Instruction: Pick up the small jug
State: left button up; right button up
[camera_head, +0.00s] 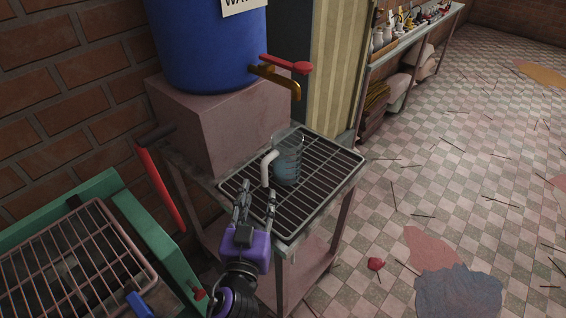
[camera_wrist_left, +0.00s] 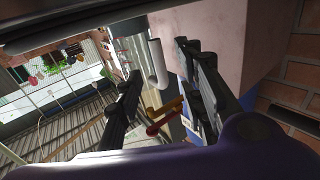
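The small jug (camera_head: 287,160) is clear, with bluish contents and a white handle (camera_head: 267,168) on its left side. It stands upright on a black wire rack (camera_head: 325,182) beneath the tap. My left gripper (camera_head: 257,190) is open and empty just in front of the handle, with a finger to either side of it. In the left wrist view the white handle (camera_wrist_left: 157,63) shows beyond and between the two spread black fingers (camera_wrist_left: 160,85); they appear apart from it. My right gripper is not in view.
A blue water barrel (camera_head: 205,40) stands on a pinkish block (camera_head: 220,120) behind the rack. A green-framed grill (camera_head: 125,205) is at the left. Tiled floor (camera_head: 440,170) lies at the right.

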aim_at(264, 180)
pick_arm(q)
jog(key=shift+w+d+r, duration=0.1)
jog(key=shift+w+r, duration=0.15)
jog(key=shift+w, duration=0.15)
jog(key=shift+w+d+p, duration=0.1)
jog(key=shift+w+p, duration=0.2)
jog(key=shift+w, duration=0.7)
jog(key=w, duration=0.3)
jog(key=shift+w+d+f+p, duration=0.15)
jog(key=shift+w+d+p, duration=0.1)
jog(key=shift+d+p, duration=0.1)
jog(key=shift+w, duration=0.35)
jog(key=shift+w+f, duration=0.15)
grip_shut()
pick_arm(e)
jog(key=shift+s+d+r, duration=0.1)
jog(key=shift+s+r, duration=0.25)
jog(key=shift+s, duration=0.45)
